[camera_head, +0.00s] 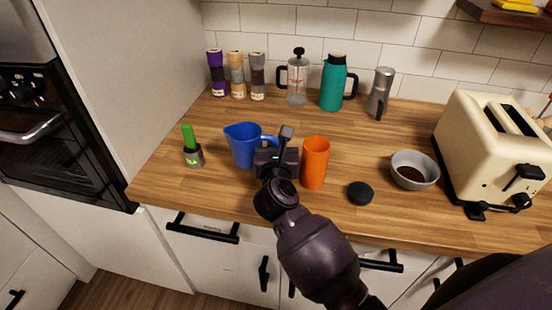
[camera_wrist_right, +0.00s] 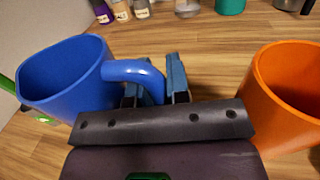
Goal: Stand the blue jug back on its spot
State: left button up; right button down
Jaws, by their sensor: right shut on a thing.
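The blue jug (camera_head: 242,146) is at the left of the wooden counter, its open mouth up and its handle toward my right gripper. My right gripper (camera_head: 279,143) is shut on the jug's handle. In the right wrist view the jug (camera_wrist_right: 62,82) fills the left side, and the fingers of the gripper (camera_wrist_right: 152,84) sit on either side of the handle. I cannot tell whether the jug's base touches the counter. My left gripper is not in view.
An orange cup (camera_head: 314,164) stands close to the right of my gripper. A black disc (camera_head: 360,193), a grey bowl (camera_head: 414,170) and a toaster (camera_head: 492,150) are further right.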

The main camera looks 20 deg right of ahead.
notch_tip(320, 180, down, 3)
jog(key=shift+f+b, duration=0.2)
jog(key=shift+b, duration=0.25)
jog(key=shift+f, duration=0.45)
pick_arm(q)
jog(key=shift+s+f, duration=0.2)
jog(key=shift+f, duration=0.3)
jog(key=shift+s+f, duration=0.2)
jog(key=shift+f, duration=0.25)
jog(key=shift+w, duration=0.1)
pick_arm(e)
jog(key=shift+r, duration=0.1)
jog(key=shift+f, duration=0.25)
jog(key=c, duration=1.1)
grip_release()
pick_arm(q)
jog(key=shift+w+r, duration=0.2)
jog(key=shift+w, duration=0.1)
pick_arm(e)
jog(key=shift+r, duration=0.1)
